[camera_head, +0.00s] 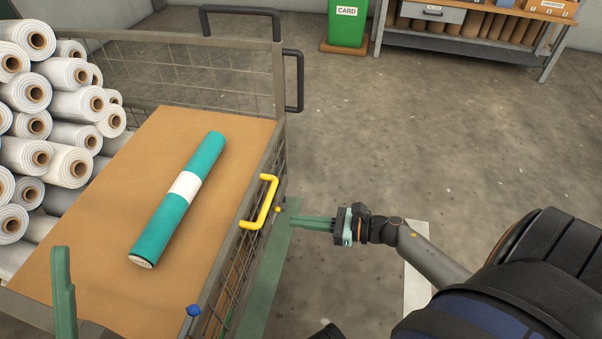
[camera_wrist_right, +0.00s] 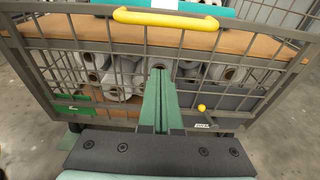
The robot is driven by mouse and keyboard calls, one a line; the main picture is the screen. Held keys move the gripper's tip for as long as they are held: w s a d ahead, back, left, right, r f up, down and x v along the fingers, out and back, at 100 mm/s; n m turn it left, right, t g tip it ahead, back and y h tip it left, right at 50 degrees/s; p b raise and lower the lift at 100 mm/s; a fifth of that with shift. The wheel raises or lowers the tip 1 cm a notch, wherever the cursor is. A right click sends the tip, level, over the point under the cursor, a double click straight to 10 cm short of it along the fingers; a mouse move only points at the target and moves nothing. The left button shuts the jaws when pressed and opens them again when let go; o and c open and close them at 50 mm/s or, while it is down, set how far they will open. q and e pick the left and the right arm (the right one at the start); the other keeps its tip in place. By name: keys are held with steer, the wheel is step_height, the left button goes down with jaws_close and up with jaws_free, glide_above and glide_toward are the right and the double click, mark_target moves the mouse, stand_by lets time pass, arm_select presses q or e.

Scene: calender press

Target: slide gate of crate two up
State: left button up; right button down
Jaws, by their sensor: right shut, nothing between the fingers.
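The crate (camera_head: 112,311) in the head view has wire-mesh sides and a tan board. Its right mesh side, the gate (camera_head: 239,252), has a yellow handle (camera_head: 263,203) at the top, also in the right wrist view (camera_wrist_right: 165,18). My right gripper (camera_head: 292,220) is shut and empty, just right of the handle; its green fingers (camera_wrist_right: 161,74) point at the mesh, below the handle in the wrist view. A green finger-like piece (camera_head: 64,295) at the lower left looks like part of my left gripper; its jaws cannot be made out. No number shows on the crate.
A teal roll with a white band (camera_head: 152,238) lies on the board. White rolls (camera_head: 77,104) are stacked at the left. A yellow knob (camera_wrist_right: 201,107) and a blue knob (camera_head: 193,310) are near the gate. A green bin (camera_head: 347,28) and bench stand behind.

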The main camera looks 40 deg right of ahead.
mark_target(254, 215)
arm_select(q)
steer(key=shift+d+f+b, duration=0.1)
steer(key=shift+f+b, duration=0.45)
steer(key=shift+f, duration=0.25)
arm_select(e)
steer(key=x, duration=0.7)
steer(key=shift+w+r, duration=0.15)
steer(key=r, duration=0.1)
steer(key=r+p, duration=0.1)
steer(key=shift+s+d+r, duration=0.15)
steer(key=shift+s+r, duration=0.2)
arm_select(q)
steer(key=shift+r, duration=0.55)
arm_select(e)
steer(key=shift+d+r, duration=0.1)
steer(key=shift+r, duration=0.4)
